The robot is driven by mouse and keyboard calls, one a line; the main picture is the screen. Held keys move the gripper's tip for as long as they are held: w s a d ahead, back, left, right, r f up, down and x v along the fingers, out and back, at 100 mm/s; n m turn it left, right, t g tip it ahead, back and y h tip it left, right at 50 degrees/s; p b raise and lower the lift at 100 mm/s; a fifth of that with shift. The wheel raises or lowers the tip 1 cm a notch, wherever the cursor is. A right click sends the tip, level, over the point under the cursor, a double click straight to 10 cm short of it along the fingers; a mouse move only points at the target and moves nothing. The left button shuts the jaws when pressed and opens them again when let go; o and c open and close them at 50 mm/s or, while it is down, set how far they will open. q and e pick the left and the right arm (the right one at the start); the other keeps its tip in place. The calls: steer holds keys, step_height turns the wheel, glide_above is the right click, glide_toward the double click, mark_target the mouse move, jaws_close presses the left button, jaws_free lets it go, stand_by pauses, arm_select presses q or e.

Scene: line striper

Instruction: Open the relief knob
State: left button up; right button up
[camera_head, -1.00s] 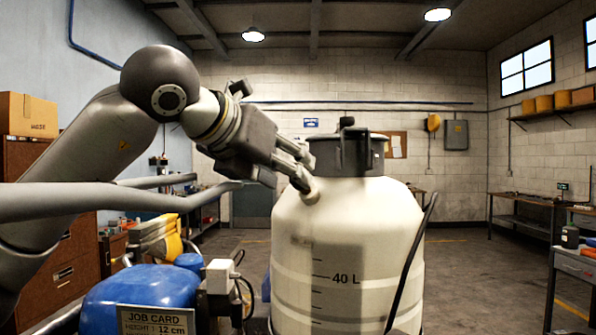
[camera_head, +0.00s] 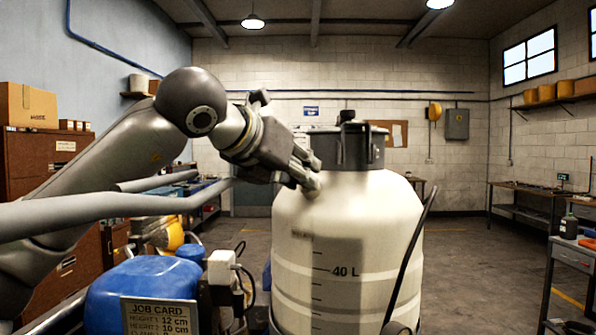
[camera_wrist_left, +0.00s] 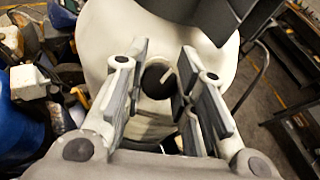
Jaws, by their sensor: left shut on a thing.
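The relief knob (camera_wrist_left: 157,80) is a dark round cap with a pale line across it, on the shoulder of the cream tank (camera_head: 345,235). In the left wrist view it sits between the two finger pads of my left gripper (camera_wrist_left: 160,88). In the head view my left gripper (camera_head: 308,182) reaches from the left to the tank's upper left shoulder, its fingertips closed around the knob's place. The fingers hide most of the knob there. My right gripper is not in view.
The dark tank lid (camera_head: 342,150) rises right beside my left fingers. A blue engine cover (camera_head: 125,285) with a job card (camera_head: 158,317) and grey bars (camera_head: 100,212) lie at the left. The floor behind is open.

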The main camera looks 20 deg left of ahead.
arm_select(q)
steer(key=shift+m, duration=0.4)
steer(key=shift+m+h, duration=0.5)
steer(key=shift+m, duration=0.6)
steer(key=m+g, duration=0.1)
steer(key=m, duration=0.2)
steer(key=shift+r+h, duration=0.15)
steer(key=shift+h, duration=0.25)
steer(key=m+g+h+p, duration=0.1)
steer(key=m+p, duration=0.2)
steer(key=m, duration=0.2)
steer(key=shift+r, duration=0.15)
steer(key=shift+m+g+h+p, duration=0.6)
steer(key=shift+m+p, duration=0.85)
steer(key=shift+m, duration=0.85)
steer(key=o, duration=1)
steer(key=shift+f+g, duration=0.2)
steer(key=shift+g, duration=0.1)
